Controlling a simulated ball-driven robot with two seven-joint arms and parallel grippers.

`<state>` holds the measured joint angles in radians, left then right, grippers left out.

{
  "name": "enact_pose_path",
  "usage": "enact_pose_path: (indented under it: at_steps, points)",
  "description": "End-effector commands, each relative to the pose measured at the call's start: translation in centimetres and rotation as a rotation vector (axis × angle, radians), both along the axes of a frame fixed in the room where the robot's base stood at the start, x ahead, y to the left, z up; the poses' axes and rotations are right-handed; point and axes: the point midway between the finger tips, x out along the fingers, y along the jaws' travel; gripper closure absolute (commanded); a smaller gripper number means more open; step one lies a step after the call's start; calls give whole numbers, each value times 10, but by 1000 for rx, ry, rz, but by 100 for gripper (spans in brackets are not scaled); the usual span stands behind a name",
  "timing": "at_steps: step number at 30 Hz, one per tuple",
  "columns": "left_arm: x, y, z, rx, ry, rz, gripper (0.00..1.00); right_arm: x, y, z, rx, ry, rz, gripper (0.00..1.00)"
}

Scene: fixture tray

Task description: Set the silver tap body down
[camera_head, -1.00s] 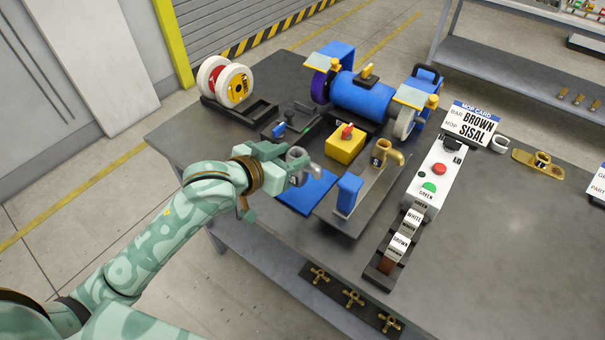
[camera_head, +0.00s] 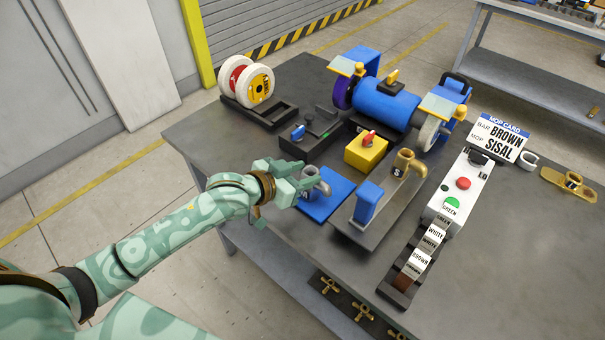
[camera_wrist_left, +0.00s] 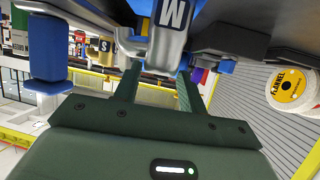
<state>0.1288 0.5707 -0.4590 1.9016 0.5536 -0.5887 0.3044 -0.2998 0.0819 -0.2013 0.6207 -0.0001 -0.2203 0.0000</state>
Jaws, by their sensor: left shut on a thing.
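The silver tap body (camera_head: 314,180) is held in my left gripper (camera_head: 308,184), over the far left part of the blue pad (camera_head: 326,203) on the bench. In the left wrist view the silver tap body (camera_wrist_left: 163,50) shows a label with a W, between the fingers of my left gripper (camera_wrist_left: 155,80). The gripper is shut on it. I cannot tell whether the tap's lower end touches the pad, since the gripper hides part of it. My right gripper is not in view.
Beside the pad, a grey fixture (camera_head: 380,233) holds a blue block (camera_head: 366,202) and a brass tap (camera_head: 405,162). A yellow box with a red knob (camera_head: 366,150) and a small dark unit (camera_head: 305,138) stand behind.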

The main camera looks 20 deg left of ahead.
Motion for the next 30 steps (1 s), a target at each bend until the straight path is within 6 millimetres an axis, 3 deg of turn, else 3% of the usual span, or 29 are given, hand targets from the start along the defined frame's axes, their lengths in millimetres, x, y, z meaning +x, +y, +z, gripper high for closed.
enact_pose_path:
  at_steps: [5,6,8,19,30]
  points:
    - [1,0,0,-2,-2,0,100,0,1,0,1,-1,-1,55]
    - [0,0,-2,0,0,1,53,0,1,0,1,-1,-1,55]
    - [0,0,-1,0,0,0,37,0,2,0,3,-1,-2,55]
    - [-4,2,3,1,1,1,37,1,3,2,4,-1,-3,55]
    - [-69,36,34,2,2,1,37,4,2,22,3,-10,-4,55]
